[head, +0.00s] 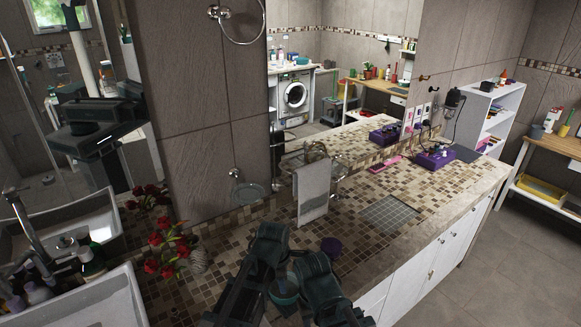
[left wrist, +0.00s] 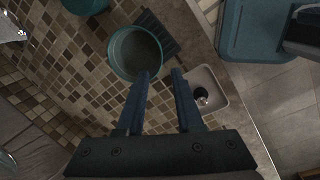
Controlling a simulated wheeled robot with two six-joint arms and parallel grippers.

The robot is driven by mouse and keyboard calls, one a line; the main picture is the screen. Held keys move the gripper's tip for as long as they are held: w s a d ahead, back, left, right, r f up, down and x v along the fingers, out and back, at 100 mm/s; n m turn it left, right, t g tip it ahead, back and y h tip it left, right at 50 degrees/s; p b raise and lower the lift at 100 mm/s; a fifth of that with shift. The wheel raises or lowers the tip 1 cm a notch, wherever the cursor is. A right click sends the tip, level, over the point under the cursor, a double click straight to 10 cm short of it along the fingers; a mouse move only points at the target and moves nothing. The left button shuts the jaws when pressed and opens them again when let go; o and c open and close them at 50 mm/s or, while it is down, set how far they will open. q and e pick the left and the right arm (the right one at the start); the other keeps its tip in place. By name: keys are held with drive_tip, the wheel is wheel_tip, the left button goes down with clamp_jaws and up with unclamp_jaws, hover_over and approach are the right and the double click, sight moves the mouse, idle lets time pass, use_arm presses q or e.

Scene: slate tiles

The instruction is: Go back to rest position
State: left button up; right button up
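My left gripper (head: 276,268) is low over the near end of the mosaic counter in the head view. In the left wrist view its two fingers (left wrist: 162,74) are apart with nothing between them. A teal cup (left wrist: 135,52) stands just beyond the fingertips; in the head view the teal cup (head: 285,291) is partly hidden by my arms. My other dark arm part (head: 316,268) shows to the right of it, but I cannot make out the right gripper's fingers.
A vase with red flowers (head: 198,260) and a sink (head: 88,300) are at left. A towel on a stand (head: 313,190), a drain grid (head: 391,213) and a purple device (head: 436,159) are farther along the counter. Floor (head: 480,275) at right is clear.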

use_arm(q)
drive_tip(key=s+a+m+g, duration=0.1)
drive_tip(key=s+a+m, duration=0.3)
drive_tip(key=a+m, duration=0.45)
drive_tip(key=s+a+m, duration=0.4)
drive_tip(key=a+m, duration=0.1)
drive_tip(key=m, duration=0.6)
drive_tip(key=s+d+f+m+y+b, duration=0.1)
drive_tip(key=s+d+f+b, duration=0.1)
drive_tip(key=d, duration=0.3)
drive_tip(key=s+d+f+m+g+y+b, duration=0.1)
drive_tip(key=s+d+f+m+b, duration=0.1)
drive_tip(key=d, duration=0.4)
drive_tip(key=shift+s+f, duration=0.4)
drive_tip(key=shift+s, duration=0.4)
drive_tip(key=shift+a, duration=0.15)
